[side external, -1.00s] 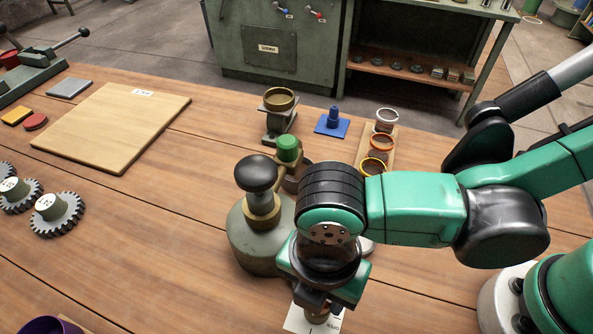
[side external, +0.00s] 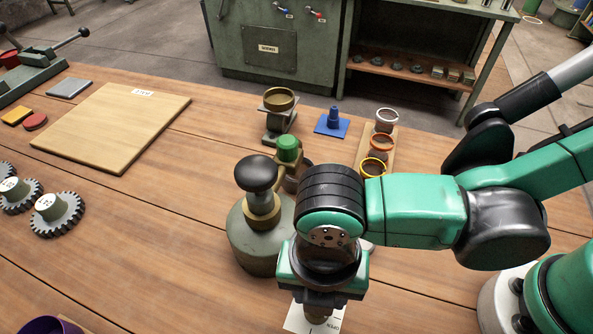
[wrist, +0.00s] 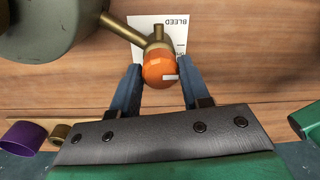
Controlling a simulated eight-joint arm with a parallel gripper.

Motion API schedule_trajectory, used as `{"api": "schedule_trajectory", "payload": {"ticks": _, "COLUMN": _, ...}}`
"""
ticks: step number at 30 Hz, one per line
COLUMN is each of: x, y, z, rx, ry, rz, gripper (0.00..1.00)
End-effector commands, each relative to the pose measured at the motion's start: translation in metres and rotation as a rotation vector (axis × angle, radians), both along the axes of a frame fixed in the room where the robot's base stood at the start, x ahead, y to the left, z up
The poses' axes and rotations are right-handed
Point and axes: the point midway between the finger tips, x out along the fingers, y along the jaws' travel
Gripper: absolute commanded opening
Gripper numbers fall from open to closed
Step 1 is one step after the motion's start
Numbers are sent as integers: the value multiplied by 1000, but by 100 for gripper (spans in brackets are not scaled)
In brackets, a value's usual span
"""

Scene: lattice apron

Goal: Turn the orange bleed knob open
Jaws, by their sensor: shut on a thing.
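The orange bleed knob (wrist: 158,70) sits at the end of a brass pipe stub in the wrist view. A short white mark on it points right. A white card (wrist: 170,28) lettered "BLEED" lies beneath, with a tick and partly covered lettering beside the knob. My gripper (wrist: 158,76) has its two blue fingers on either side of the knob and is shut on it. In the side external view my gripper (side external: 318,308) is low over the white card (side external: 297,320); the knob is hidden there.
A grey-green vessel (side external: 250,240) with a black ball-topped handle (side external: 255,174) stands close to the left of my gripper. A green-capped brass fitting (side external: 288,149) is behind it. A purple cup (wrist: 22,137) lies nearer the table edge.

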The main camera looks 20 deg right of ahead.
Motion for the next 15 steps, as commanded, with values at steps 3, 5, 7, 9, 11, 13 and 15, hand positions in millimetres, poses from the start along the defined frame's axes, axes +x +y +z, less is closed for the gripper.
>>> {"api": "schedule_trajectory", "payload": {"ticks": 3, "x": 0, "y": 0, "z": 0, "rx": 1, "ry": 0, "rz": 1, "gripper": 44}}
{"api": "schedule_trajectory", "payload": {"ticks": 5, "x": 0, "y": 0, "z": 0, "rx": 1, "ry": 0, "rz": 1, "gripper": 61}}
{"api": "schedule_trajectory", "payload": {"ticks": 7, "x": 0, "y": 0, "z": 0, "rx": 1, "ry": 0, "rz": 0, "gripper": 73}}
{"api": "schedule_trajectory", "payload": {"ticks": 9, "x": 0, "y": 0, "z": 0, "rx": 1, "ry": 1, "rz": 0, "gripper": 73}}
{"api": "schedule_trajectory", "payload": {"ticks": 11, "x": 0, "y": 0, "z": 0, "rx": 1, "ry": 1, "rz": 0, "gripper": 73}}
{"api": "schedule_trajectory", "payload": {"ticks": 13, "x": 0, "y": 0, "z": 0, "rx": 0, "ry": 0, "rz": -1, "gripper": 73}}
{"api": "schedule_trajectory", "payload": {"ticks": 15, "x": 0, "y": 0, "z": 0, "rx": 0, "ry": 0, "rz": -1, "gripper": 73}}
